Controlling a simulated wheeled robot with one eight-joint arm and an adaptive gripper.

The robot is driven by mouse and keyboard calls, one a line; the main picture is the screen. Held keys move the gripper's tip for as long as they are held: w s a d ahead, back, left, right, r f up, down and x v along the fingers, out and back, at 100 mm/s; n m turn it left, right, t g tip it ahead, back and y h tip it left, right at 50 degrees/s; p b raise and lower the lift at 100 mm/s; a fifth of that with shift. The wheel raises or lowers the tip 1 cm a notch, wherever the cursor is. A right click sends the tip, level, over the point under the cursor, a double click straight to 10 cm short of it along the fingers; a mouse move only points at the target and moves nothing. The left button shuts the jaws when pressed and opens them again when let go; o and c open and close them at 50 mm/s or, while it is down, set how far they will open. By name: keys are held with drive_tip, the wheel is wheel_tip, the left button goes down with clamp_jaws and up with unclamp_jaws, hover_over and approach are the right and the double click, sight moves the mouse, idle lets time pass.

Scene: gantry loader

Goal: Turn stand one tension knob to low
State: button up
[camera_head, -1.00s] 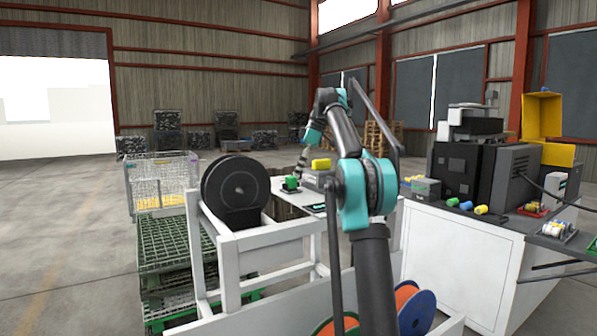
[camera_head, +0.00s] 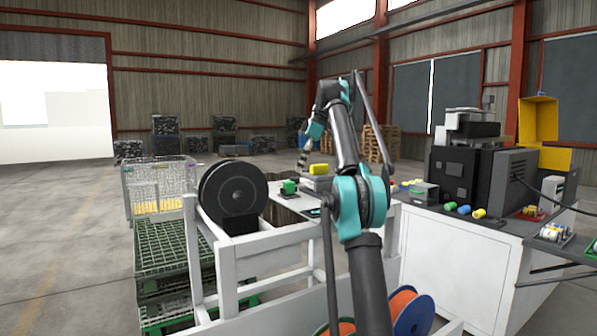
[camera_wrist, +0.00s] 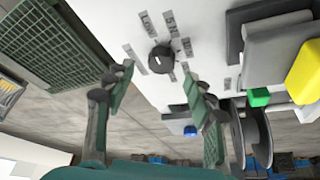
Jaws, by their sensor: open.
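In the wrist view, a round black knob (camera_wrist: 160,60) with a pale mark sits on a white panel (camera_wrist: 205,25). My gripper (camera_wrist: 157,82) is open and empty. Its two green-padded fingers are spread on either side of the knob, slightly below it in the picture, and appear apart from it. In the head view, my gripper (camera_head: 303,160) is small, above the far end of the white stand; the knob cannot be made out there.
A black reel (camera_head: 233,190) stands on the white frame. A green block (camera_head: 289,187) and a yellow block (camera_head: 318,169) are near my gripper; they also show in the wrist view, green (camera_wrist: 258,97) and yellow (camera_wrist: 305,72). A bench with machines (camera_head: 455,255) stands at right.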

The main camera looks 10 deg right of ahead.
drive_tip(key=shift+d+r, duration=0.1)
drive_tip(key=shift+r, duration=0.15)
drive_tip(key=d, duration=0.3)
drive_tip(key=s+d, duration=0.1)
drive_tip(key=d, duration=0.3)
drive_tip(key=s+d, duration=0.1)
drive_tip(key=d, duration=0.3)
drive_tip(key=shift+s+d, duration=0.2)
drive_tip(key=shift+d, duration=0.25)
drive_tip(key=shift+s, duration=0.1)
